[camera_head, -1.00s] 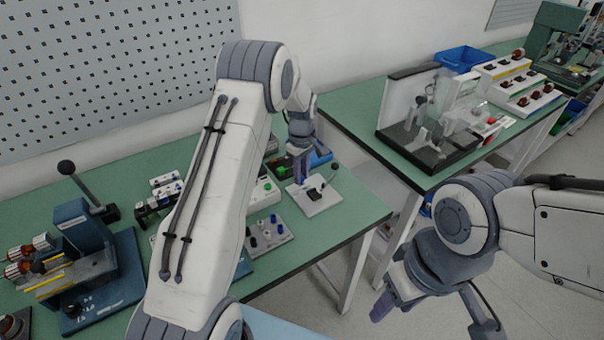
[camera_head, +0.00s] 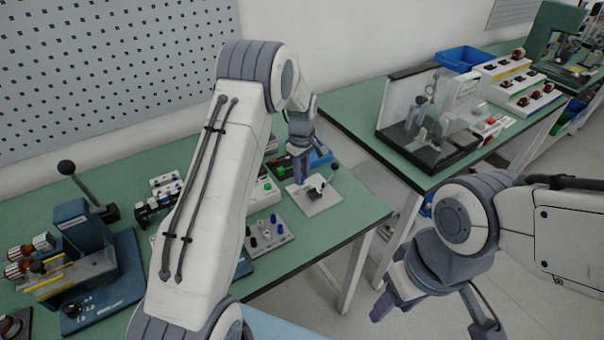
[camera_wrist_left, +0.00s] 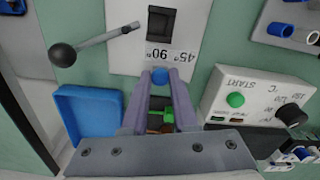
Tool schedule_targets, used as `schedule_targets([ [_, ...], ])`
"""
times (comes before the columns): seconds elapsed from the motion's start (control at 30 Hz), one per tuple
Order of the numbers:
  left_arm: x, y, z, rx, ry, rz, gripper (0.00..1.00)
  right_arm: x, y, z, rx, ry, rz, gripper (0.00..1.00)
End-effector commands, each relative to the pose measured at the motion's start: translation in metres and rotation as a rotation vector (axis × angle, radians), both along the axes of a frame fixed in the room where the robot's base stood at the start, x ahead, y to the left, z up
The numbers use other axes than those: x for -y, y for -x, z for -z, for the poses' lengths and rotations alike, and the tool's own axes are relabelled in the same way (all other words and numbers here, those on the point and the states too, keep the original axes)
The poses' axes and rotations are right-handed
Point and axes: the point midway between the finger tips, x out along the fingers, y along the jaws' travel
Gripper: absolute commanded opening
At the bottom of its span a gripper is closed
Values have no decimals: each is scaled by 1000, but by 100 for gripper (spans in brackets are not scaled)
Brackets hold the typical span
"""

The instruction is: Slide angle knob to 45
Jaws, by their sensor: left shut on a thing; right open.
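A pale plate (camera_head: 325,205) lies near the bench's right end, with a black block (camera_head: 314,184) on it. In the left wrist view the plate (camera_wrist_left: 185,70) shows the labels "45°" and "90°" upside down beside the black block (camera_wrist_left: 161,23). A blue knob (camera_wrist_left: 160,75) sits between my left fingertips at the plate's edge, by the labels. My left gripper (camera_head: 301,178) is shut on this knob; its fingers (camera_wrist_left: 160,88) hide part of it. My right gripper (camera_head: 435,312) is open and empty, off the bench above the floor.
A blue tray (camera_wrist_left: 88,112) and a white START box (camera_wrist_left: 250,100) flank my left fingers. A board with blue knobs (camera_head: 268,232) lies nearer. The bench's right corner is clear.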

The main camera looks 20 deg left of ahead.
Motion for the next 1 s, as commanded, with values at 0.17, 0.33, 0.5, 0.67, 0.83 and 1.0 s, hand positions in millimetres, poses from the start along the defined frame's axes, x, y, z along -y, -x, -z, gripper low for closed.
schedule_targets([
  [0.17, 0, -1, -1, 1, 0, 0, 0, 0, 0, 0, 0, 0, 0, 50],
  [0.33, 0, -1, -1, 2, 0, 0, 0, 0, 0, 0, 0, 0, 0, 50],
  [0.5, -3, 1, -1, 1, 0, -1, 0, 0, 0, -1, 0, 0, 0, 50],
  [0.67, -21, 12, -1, -1, 0, -10, 0, 0, 0, -3, 0, 0, 0, 50],
  [0.83, -23, 14, -1, -5, -1, -6, 0, 0, 0, -3, 0, 0, 0, 50],
  [1.0, -21, 13, 0, -7, -3, -2, 50, 0, 0, -3, 0, 0, 0, 50],
])
